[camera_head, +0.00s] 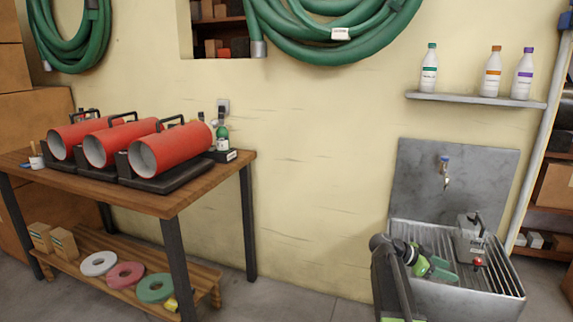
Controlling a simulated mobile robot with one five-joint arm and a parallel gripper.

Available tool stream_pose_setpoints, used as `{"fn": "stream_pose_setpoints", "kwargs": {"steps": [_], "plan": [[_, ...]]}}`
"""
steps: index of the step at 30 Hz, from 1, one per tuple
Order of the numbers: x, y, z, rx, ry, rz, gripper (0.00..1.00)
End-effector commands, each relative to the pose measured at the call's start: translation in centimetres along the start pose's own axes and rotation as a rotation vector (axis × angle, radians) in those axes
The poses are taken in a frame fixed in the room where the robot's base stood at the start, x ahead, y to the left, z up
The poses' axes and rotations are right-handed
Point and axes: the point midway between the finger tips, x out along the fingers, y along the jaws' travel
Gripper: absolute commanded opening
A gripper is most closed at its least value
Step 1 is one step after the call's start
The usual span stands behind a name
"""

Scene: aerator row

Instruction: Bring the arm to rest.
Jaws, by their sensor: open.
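My arm rises at the lower right, in front of the grey sink (461,293). My gripper (438,271) shows at its end, with green fingers pointing right over the sink's ribbed drainboard. The gripper is open, and I see nothing between its fingers. A small grey device (469,243) with a black handle and a red knob stands just to the right of the fingers, apart from them as far as I can tell. Part of the sink's left side is hidden behind my arm.
A wooden workbench (150,200) at the left bears several red cylinders (160,151) and a green bottle (222,137). Coloured rings (126,274) lie on its lower shelf. A wall shelf (470,99) with bottles hangs above the sink. Floor between bench and sink is clear.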

Motion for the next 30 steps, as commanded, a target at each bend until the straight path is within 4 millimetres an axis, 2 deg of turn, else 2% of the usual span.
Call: {"fn": "stream_pose_setpoints", "kwargs": {"steps": [5,11,14,17,18,21,26,28,30], "plan": [[-3.5,1.1,3.6,-0.019,-0.091,-0.046,0.46],[-7.9,3.5,9.7,-0.174,-0.281,-0.107,0.46],[-10.8,5.6,13.5,-0.321,-0.409,-0.163,0.46],[-14.5,8.5,17.8,-0.531,-0.564,-0.257,0.46],[-16.1,9.8,19.5,-0.629,-0.630,-0.310,0.46],[-20.0,12.9,23.1,-0.876,-0.778,-0.473,0.46],[-24.2,16.1,25.9,-1.184,-0.910,-0.742,0.46],[-25.4,16.6,26.5,-1.298,-0.925,-0.852,0.46],[-25.9,16.6,26.7,-1.411,-0.900,-0.939,0.46]]}}
